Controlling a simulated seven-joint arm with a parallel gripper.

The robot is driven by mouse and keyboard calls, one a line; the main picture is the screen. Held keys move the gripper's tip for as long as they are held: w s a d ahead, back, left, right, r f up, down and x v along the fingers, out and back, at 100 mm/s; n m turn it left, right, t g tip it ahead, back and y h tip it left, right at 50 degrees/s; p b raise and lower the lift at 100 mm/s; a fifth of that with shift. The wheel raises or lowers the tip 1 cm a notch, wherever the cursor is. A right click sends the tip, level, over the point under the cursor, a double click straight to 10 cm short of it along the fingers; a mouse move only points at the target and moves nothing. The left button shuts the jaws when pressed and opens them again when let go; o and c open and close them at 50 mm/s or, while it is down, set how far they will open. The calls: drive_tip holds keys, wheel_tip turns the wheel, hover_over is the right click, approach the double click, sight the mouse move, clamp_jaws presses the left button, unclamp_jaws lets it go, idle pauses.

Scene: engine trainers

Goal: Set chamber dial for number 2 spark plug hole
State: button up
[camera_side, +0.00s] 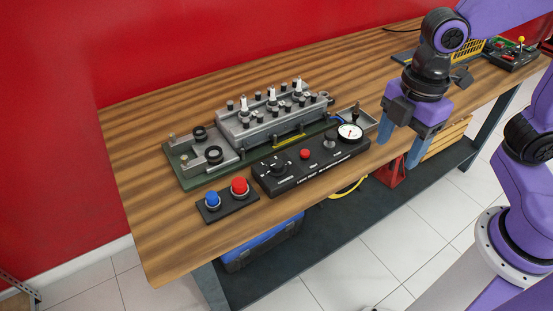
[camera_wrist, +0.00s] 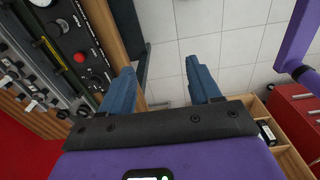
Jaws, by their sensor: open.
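The black control box (camera_side: 320,170) lies in front of the grey engine head (camera_side: 270,118). It carries a large black knob (camera_side: 277,170) at left, a red button (camera_side: 305,153), a smaller knob (camera_side: 329,141) and a white round gauge (camera_side: 350,131). The labels are too small to read, so I cannot tell which is the chamber dial. White-tipped plugs (camera_side: 271,95) stand on the head; no hole numbers are legible. My gripper (camera_side: 404,158) is open and empty, right of the box by the table's front edge. In the wrist view its fingers (camera_wrist: 160,68) are apart, with the box (camera_wrist: 70,40) at upper left.
A small box with blue and red buttons (camera_side: 226,204) sits left of the control box. A small tray (camera_side: 362,118) is behind the gauge. Another device (camera_side: 511,54) stands at the far right end.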

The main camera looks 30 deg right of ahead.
drive_tip(key=w+a+n, duration=0.6)
drive_tip(key=w+a, duration=0.1)
drive_tip(key=w, duration=0.4)
drive_tip(key=n, duration=0.8)
approach(276, 163)
wheel_tip(276, 163, down, 9)
drive_tip(key=shift+a+r, duration=0.1)
drive_tip(key=shift+r, duration=0.05)
drive_tip(key=c, duration=1)
